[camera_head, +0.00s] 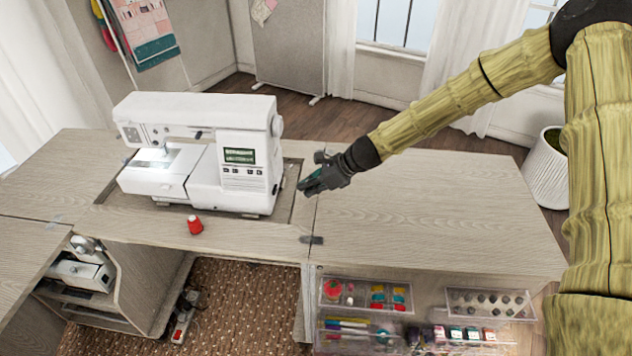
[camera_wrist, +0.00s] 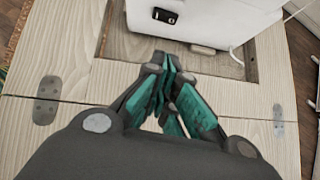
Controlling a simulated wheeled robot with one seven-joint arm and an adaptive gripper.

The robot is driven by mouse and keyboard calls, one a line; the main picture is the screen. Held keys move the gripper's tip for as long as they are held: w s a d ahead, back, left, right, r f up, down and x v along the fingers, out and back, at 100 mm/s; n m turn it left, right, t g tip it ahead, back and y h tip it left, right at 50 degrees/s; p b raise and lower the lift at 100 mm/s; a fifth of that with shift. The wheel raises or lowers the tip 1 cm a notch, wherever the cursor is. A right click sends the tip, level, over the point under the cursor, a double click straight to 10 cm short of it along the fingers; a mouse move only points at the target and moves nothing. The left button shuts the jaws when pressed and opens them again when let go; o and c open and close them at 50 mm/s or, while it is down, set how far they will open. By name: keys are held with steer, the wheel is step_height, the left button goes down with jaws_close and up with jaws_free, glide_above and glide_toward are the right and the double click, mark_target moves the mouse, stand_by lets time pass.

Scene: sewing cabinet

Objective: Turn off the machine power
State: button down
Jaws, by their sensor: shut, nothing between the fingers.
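The white sewing machine (camera_head: 205,155) stands upright in the recess of the cabinet top, and its display and work light are lit. Its side panel (camera_wrist: 210,22) fills the top of the wrist view, with a black power switch (camera_wrist: 164,16) near the panel's lower left. My gripper (camera_head: 308,184) is just right of the machine, low over the tabletop. In the wrist view my gripper (camera_wrist: 166,66) is shut and empty, its teal-padded fingertips together, pointing toward the panel below the switch. A gap shows between the fingertips and the switch. The switch is hidden in the head view.
A red thread spool (camera_head: 195,225) stands on the cabinet top in front of the machine. The tabletop (camera_head: 430,200) to the right is clear. A white cable (camera_wrist: 236,55) runs by the machine's side. Clear drawers (camera_head: 368,296) with sewing supplies sit below the front edge.

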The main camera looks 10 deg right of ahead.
mark_target(275, 190)
steer(key=shift+w+a+f+p, duration=0.2)
steer(key=shift+w+a+f, duration=0.15)
steer(key=shift+a, duration=0.55)
steer(key=shift+w+a+f+p, duration=0.3)
steer(key=shift+w+a, duration=0.1)
steer(key=shift+a, duration=0.5)
steer(key=shift+w+a+f+p, duration=0.15)
steer(key=shift+w+a+f, duration=0.2)
steer(key=shift+a, duration=0.55)
